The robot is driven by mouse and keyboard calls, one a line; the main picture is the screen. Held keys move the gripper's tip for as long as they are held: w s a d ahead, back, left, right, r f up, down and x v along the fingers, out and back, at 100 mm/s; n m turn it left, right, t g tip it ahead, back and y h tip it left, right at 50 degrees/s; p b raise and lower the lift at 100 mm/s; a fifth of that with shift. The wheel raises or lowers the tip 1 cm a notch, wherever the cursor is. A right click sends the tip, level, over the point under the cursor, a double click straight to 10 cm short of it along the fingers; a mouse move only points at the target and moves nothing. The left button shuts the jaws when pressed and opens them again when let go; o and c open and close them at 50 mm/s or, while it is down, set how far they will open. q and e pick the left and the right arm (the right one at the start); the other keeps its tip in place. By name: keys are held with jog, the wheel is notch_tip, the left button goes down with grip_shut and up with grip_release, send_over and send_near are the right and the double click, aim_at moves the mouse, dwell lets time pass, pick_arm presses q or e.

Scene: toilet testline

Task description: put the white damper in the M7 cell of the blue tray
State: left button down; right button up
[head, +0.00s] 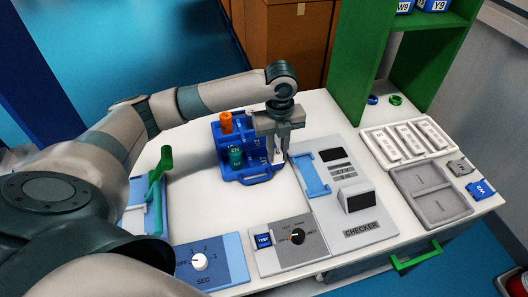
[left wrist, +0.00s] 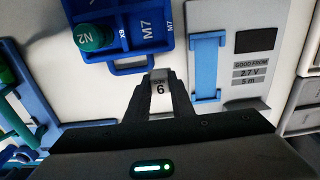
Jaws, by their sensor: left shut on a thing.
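My left gripper (head: 278,153) is shut on the white damper (left wrist: 160,86), a small pale piece marked 6, seen between the fingertips in the left wrist view. In the head view the fingers mostly hide it. The blue tray (head: 223,131) sits on the white table, just left of the gripper. In the left wrist view the tray (left wrist: 118,10) lies beyond the fingertips, its handle just left of the damper. The cell marked M7 (left wrist: 146,28) looks empty in its visible part. My right gripper is not in view.
A green piece (head: 236,157) and an orange piece (head: 226,122) stand in the tray. The grey checker (head: 370,233) with a blue bracket (head: 311,175) is to the right. White and grey trays (head: 410,140) lie farther right. Knob panels (head: 212,262) line the front edge.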

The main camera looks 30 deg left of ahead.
pick_arm(q)
jog(key=w+a+f, duration=0.1)
jog(key=a, duration=0.1)
jog(key=w+a+f+p, duration=0.1)
jog(key=a+f, duration=0.1)
jog(key=w+a+f, duration=0.1)
jog(key=a, duration=0.2)
jog(key=shift+w+f+p, duration=0.35)
jog(key=shift+f, duration=0.1)
notch_tip(320, 180, down, 3)
jog(key=shift+f+p, duration=0.2)
jog(key=shift+p, duration=0.65)
jog(key=shift+f, duration=0.2)
jog(key=c, duration=1.6)
grip_release()
jog(key=shift+r, duration=0.15)
jog(key=shift+r+b, duration=1.4)
jog(key=shift+r, duration=4.5)
